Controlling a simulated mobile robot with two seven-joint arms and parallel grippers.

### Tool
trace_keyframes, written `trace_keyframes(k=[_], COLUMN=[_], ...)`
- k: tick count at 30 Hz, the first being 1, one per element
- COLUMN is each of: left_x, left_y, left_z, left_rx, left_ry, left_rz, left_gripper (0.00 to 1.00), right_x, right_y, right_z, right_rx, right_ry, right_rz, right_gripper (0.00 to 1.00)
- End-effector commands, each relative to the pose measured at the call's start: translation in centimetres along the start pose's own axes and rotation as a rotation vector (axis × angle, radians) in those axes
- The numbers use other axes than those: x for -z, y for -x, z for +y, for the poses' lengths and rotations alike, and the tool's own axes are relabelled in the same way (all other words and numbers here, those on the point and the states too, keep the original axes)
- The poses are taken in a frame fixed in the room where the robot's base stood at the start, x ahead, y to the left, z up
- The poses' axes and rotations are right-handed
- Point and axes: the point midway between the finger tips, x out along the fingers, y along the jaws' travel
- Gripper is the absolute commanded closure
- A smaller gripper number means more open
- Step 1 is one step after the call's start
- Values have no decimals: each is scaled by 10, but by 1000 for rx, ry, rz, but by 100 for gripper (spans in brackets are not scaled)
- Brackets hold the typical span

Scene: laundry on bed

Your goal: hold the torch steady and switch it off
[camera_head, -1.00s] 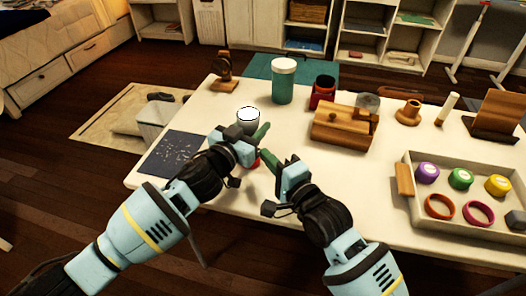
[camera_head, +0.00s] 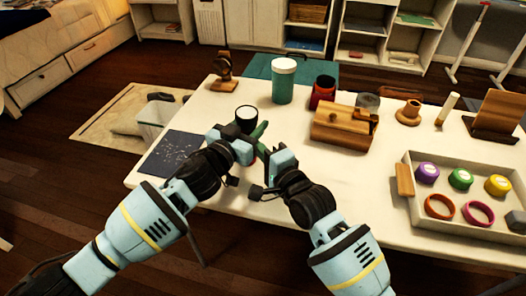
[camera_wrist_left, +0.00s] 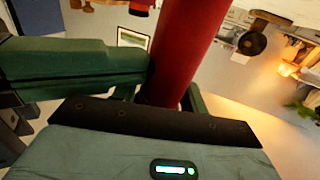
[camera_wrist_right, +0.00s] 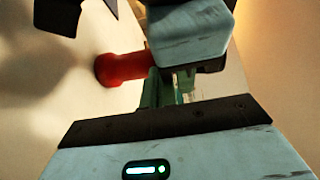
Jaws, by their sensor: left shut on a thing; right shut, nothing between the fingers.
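The torch (camera_head: 246,112) stands upright above the table's left part, its round head up. My right gripper (camera_head: 264,150) is shut and empty, close beside the torch's lower part on the right. The torch's red lower end (camera_wrist_right: 122,69) shows in the right wrist view. The grippers hide most of its body in the head view, and I cannot see the switch.
A dark speckled mat (camera_head: 175,151) lies left of the torch. A tray (camera_head: 470,226) holds rings and coloured discs. The table's front middle is clear.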

Motion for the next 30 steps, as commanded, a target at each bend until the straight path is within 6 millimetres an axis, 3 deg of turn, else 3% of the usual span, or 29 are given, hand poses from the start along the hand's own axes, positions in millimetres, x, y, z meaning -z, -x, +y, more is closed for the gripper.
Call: trace_keyframes(k=[1,9,14,16,30], left_x=[-2,-3,-3,-3,-1], left_y=[0,0,0,0,0], left_z=[10,14,14,13,7], left_rx=[-19,-26,-25,-23,-14], left_ry=[7,11,12,11,6], left_rz=[0,0,-1,-1,1], left_gripper=[86,86,89,93,93], right_x=[0,0,0,0,0], right_y=[-1,1,14,24,114], right_z=[-1,-1,0,0,1], right_rx=[1,2,0,0,-2], right_ry=[1,1,-1,-1,0], right_rz=[0,0,0,0,0], right_gripper=[100,100,100,100,100])
